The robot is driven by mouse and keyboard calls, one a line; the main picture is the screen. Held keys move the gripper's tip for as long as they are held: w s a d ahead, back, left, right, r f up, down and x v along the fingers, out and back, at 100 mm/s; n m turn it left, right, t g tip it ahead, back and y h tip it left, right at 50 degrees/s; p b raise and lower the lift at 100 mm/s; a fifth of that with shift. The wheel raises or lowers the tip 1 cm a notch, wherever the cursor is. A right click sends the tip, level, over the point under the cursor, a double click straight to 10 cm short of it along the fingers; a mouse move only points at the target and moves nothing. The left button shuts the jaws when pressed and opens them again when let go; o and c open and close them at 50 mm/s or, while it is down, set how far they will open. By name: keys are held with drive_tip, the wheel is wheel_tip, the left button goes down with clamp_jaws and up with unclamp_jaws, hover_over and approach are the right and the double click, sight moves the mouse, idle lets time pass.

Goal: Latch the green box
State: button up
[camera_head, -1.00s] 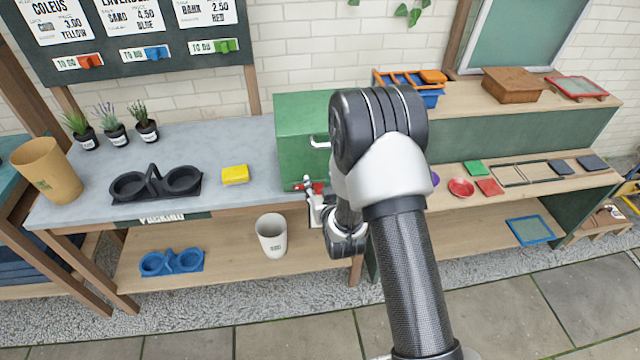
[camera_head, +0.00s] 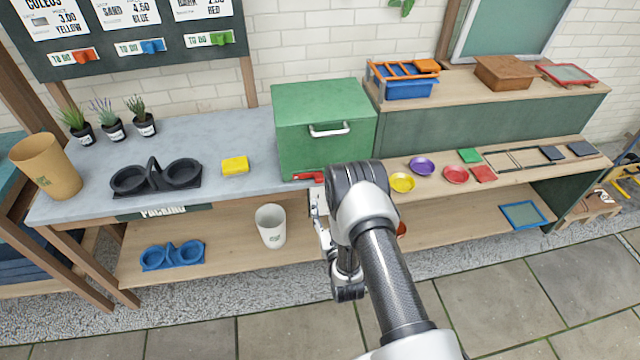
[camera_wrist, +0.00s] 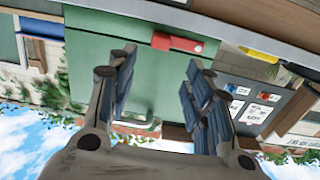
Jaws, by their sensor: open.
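The green box (camera_head: 322,104) stands with its lid down at the right end of the grey worktop. A white handle (camera_head: 329,130) is on its front. A red latch (camera_head: 307,177) lies at the lower front edge; whether it is fastened I cannot tell. My gripper (camera_head: 320,212) is in front of and below the latch, partly hidden by my wrist. In the wrist view, which is upside down, the green box (camera_wrist: 90,60) and red latch (camera_wrist: 178,43) show beyond my open, empty gripper (camera_wrist: 160,78). The latch lies between the fingers' directions, apart from them.
A yellow block (camera_head: 235,168) and a black double holder (camera_head: 155,180) are left of the box. A white pot (camera_head: 271,226) stands on the lower shelf. Yellow (camera_head: 402,182), purple (camera_head: 422,166) and red (camera_head: 456,175) dishes are on the right shelf.

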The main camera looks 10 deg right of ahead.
sight(320, 181)
drive_tip(key=w+b, duration=0.2)
drive_tip(key=w, duration=0.9)
drive_tip(key=shift+w+b, duration=0.1)
drive_tip(key=shift+b, duration=0.2)
drive_tip(key=shift+c, duration=0.3)
clamp_jaws()
